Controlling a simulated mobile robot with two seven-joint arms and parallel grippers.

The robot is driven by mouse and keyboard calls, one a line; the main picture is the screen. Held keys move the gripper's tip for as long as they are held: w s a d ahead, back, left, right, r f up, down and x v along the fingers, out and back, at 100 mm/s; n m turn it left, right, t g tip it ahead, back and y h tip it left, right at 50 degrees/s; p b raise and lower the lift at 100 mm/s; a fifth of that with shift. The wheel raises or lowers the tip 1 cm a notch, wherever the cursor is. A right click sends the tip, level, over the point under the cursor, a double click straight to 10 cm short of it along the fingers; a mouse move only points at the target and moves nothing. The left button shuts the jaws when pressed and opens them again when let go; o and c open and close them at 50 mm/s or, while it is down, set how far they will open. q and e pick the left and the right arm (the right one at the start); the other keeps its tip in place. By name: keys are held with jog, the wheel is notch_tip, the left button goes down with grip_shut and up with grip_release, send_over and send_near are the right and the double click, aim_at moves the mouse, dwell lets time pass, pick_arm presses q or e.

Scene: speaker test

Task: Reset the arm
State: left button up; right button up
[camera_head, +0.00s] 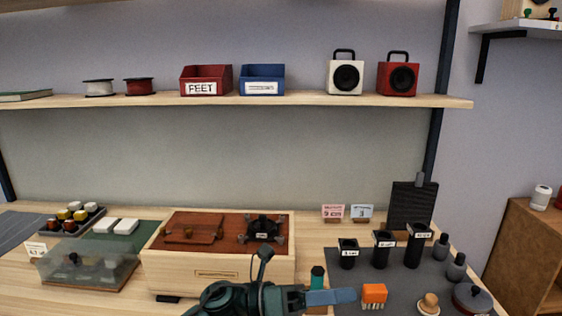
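My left gripper (345,296) is low in the middle of the head view, over the front of the workbench. Its dark arm enters at the bottom edge and its bluish fingers point right. The fingers show from the side and overlap, so I cannot tell whether they are open or shut. An orange block (374,293) is just right of the fingertips. My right gripper is not in view.
A wooden box (215,268) stands behind the arm, left of a dark mat (397,260) with black cups (382,250). A clear-lidded case (85,265) is at left. The shelf above (290,101) carries bins, spools, a white speaker (345,76) and a red speaker (397,76).

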pick_arm(q)
jog(key=a+f+n+t+y+p, duration=0.1)
jog(key=a+f+n+t+y, duration=0.25)
jog(key=n+t, duration=0.45)
jog(key=a+f+n+t+y, duration=0.3)
jog(key=a+n+t, duration=0.15)
jog(key=n, duration=0.85)
jog(key=a+f+n+t+y+p, duration=0.1)
jog(key=a+f+n+t+y, duration=0.25)
jog(key=n+t, duration=0.45)
jog(key=s+a+f+n+g+y+p, duration=0.1)
jog(key=s+a+f+n+g+y, duration=0.5)
jog(key=s+a+f+n, duration=0.5)
notch_tip(320, 180, down, 4)
jog(key=s+n+g, duration=0.2)
jog(key=n, duration=0.1)
jog(key=shift+s+a+y, duration=0.25)
jog(key=shift+s+y, duration=0.15)
